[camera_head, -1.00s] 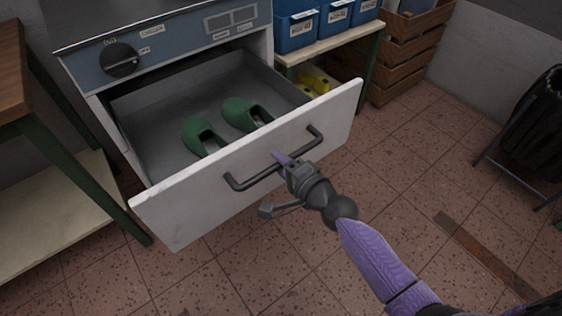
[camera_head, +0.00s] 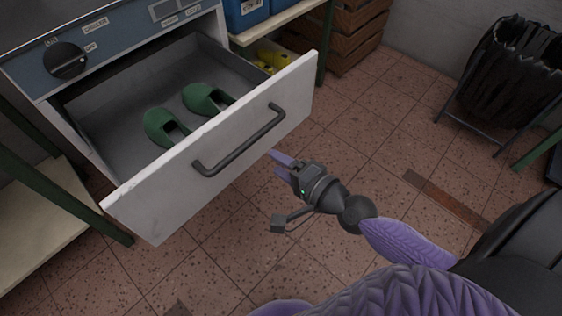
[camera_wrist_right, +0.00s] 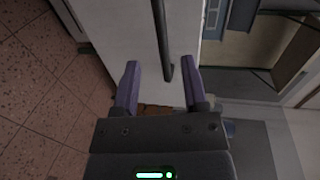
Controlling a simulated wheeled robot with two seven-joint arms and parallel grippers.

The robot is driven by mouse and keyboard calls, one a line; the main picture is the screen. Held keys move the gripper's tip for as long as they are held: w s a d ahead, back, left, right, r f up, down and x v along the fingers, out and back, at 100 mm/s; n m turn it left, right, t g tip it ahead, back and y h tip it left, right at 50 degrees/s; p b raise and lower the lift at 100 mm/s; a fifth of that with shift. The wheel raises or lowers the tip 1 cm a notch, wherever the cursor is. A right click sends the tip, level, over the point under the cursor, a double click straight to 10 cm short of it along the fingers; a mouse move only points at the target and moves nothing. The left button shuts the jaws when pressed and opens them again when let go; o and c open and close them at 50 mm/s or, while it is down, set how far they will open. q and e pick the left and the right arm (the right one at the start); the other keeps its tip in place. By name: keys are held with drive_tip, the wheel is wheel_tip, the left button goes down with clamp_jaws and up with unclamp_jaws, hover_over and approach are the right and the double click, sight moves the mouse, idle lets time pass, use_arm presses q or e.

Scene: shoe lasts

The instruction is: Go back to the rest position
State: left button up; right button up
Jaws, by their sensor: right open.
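My right gripper (camera_head: 280,164) is open and empty, a little in front of the drawer handle (camera_head: 240,143) and apart from it. In the right wrist view, its two purple fingers (camera_wrist_right: 160,80) are spread, and the dark handle (camera_wrist_right: 162,40) shows beyond them against the white drawer front (camera_wrist_right: 115,30). The white-fronted drawer (camera_head: 150,205) stands pulled open. Two green shoe lasts lie inside it, a left one (camera_head: 160,128) and a right one (camera_head: 205,99). My left gripper is not in view.
The cabinet with a black knob (camera_head: 68,60) stands above the drawer. A green-legged shelf (camera_head: 40,225) is at the left. Blue bins (camera_head: 245,12), yellow items (camera_head: 272,60) and wooden crates (camera_head: 335,35) are at the back. A black bin (camera_head: 510,70) stands at the right. Tiled floor between is clear.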

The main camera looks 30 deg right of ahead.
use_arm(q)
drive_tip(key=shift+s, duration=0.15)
use_arm(e)
drive_tip(key=s+d+f+n+g+h+p, duration=0.2)
drive_tip(key=s+f+n+g, duration=0.1)
drive_tip(key=s+f, duration=0.3)
drive_tip(key=s+d+f+n+g+h+p, duration=0.2)
drive_tip(key=s+d+f+n+g+p, duration=0.15)
drive_tip(key=f, duration=0.55)
use_arm(q)
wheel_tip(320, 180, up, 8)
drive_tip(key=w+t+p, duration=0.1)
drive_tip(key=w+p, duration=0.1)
drive_tip(key=p, duration=0.1)
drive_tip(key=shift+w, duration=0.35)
use_arm(e)
drive_tip(key=s+f+n+g, duration=0.2)
drive_tip(key=s+n+g, duration=0.1)
drive_tip(key=s, duration=0.6)
drive_tip(key=s+f+n+g+h, duration=0.1)
drive_tip(key=s+f+n+g, duration=0.2)
drive_tip(key=s, duration=0.7)
drive_tip(key=s+f+n+g+h, duration=0.1)
drive_tip(key=s+f+n+g, duration=0.1)
drive_tip(key=s, duration=0.8)
drive_tip(key=shift+f+n+g, duration=0.35)
drive_tip(key=shift+n+g, duration=0.1)
drive_tip(key=shift+n, duration=0.7)
